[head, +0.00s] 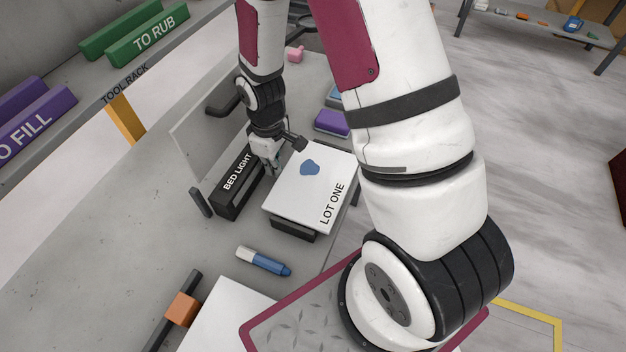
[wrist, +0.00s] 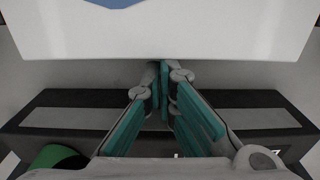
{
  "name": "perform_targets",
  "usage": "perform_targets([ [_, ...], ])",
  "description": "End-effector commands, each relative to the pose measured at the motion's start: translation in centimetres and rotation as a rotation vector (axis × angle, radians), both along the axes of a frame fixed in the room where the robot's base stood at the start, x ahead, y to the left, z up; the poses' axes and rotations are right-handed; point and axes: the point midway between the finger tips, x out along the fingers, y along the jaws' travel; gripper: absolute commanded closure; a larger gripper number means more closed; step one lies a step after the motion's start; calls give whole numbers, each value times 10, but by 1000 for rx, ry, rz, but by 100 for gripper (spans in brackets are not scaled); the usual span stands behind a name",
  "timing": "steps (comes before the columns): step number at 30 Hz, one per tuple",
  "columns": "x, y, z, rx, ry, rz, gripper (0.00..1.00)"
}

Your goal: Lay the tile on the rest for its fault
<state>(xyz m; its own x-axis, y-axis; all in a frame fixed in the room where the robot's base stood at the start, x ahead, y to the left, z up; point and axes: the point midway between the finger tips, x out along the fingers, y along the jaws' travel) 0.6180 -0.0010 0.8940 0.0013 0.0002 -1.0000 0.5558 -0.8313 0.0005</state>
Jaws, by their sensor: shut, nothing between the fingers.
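A white tile marked LOT ONE (head: 300,200) lies flat on a dark low stand (head: 290,228), with a blue patch (head: 310,167) on its top. In the wrist view the tile (wrist: 160,35) fills the upper part, with part of the blue patch at the top edge. My gripper (head: 268,168) is shut and empty, over the black BED LIGHT box (head: 237,184) beside the tile's edge. Its fingertips (wrist: 164,75) are close to that edge; contact cannot be told. Green TO RUB rests (head: 150,38) and purple TO FILL rests (head: 35,125) stand on the tool rack.
A blue-and-white marker-like tool (head: 263,261) lies on the grey slab in front of the tile. An orange block (head: 182,309) sits on a dark bar nearby. Purple (head: 331,123) and pink (head: 295,54) blocks lie behind. An upright panel (head: 205,120) stands left of my gripper.

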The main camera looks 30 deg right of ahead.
Motion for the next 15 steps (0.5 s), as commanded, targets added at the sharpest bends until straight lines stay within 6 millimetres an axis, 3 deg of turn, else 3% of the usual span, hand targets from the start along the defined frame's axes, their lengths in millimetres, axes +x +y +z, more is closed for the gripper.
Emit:
perform_targets([
  [15,-18,-11,0,0,2,-1,100],
])
